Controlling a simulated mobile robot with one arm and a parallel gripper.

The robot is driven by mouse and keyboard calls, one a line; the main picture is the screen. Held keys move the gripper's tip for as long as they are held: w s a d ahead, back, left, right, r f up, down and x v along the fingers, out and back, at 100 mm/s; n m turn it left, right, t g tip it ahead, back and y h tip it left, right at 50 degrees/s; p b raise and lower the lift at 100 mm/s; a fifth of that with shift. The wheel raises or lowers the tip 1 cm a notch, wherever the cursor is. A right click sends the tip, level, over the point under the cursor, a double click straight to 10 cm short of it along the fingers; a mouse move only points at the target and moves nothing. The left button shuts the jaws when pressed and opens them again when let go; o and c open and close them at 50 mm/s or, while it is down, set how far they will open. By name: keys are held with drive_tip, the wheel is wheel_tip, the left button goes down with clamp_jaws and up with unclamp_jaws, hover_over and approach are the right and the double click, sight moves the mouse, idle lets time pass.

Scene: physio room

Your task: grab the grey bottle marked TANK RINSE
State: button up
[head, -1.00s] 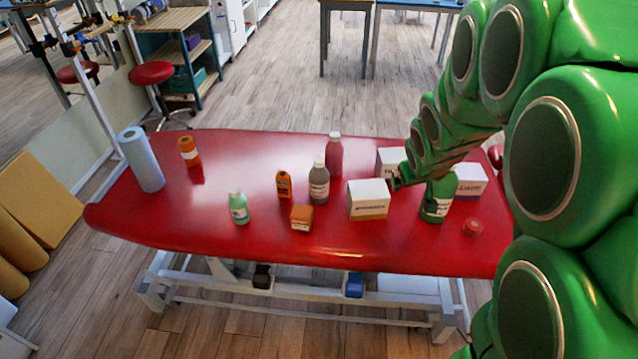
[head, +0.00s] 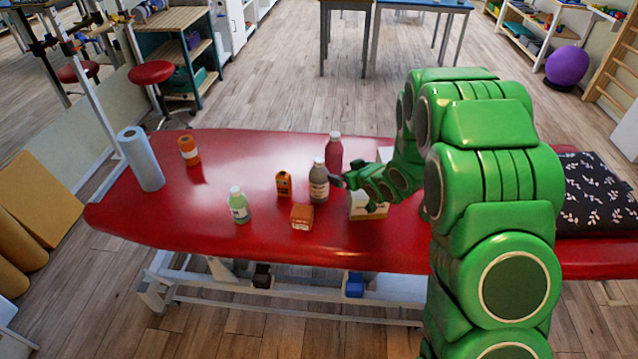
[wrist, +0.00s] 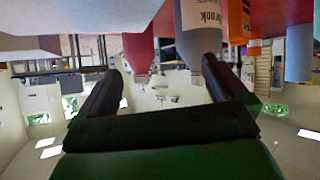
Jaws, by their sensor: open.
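The grey bottle (head: 319,185) stands upright on the red treatment table, with a pale cap and a light label too small to read in the head view. In the wrist view the grey bottle (wrist: 200,15) shows upside down at the top, with only part of a label word visible. My gripper (head: 342,181) is just right of the bottle, its fingers pointing towards it; the head view does not show clearly whether they touch. In the wrist view my gripper (wrist: 160,66) is open, with the bottle near the right fingertip and not centred between the fingers.
A dark red bottle (head: 334,152) stands close behind the grey one. An orange bottle (head: 284,184) and an orange box (head: 302,217) are to its left and front. A white box (head: 366,208) is under my arm. The red table (head: 200,235) is clear towards the left front.

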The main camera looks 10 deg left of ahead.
sight(326, 177)
drive_tip(key=shift+w+a+f+n+y, duration=0.2)
drive_tip(key=shift+a+f+y, duration=0.35)
drive_tip(key=shift+a, duration=0.6)
drive_tip(key=shift+w+a+f+n+y, duration=0.1)
drive_tip(key=shift+w+a+f+y, duration=0.3)
drive_tip(key=shift+a+f, duration=0.55)
drive_tip(key=shift+w+a+f+n+y, duration=0.15)
drive_tip(key=shift+a+f+y, duration=0.35)
drive_tip(key=shift+a, duration=0.8)
drive_tip(key=x, duration=0.4)
drive_tip(key=shift+s+a+f, duration=0.15)
drive_tip(key=shift+a+f, duration=0.05)
drive_tip(key=shift+a, duration=0.05)
drive_tip(key=shift+w+a+f, duration=0.1)
drive_tip(key=shift+w+a, duration=0.15)
drive_tip(key=shift+w, duration=0.05)
drive_tip(key=c, duration=1.5)
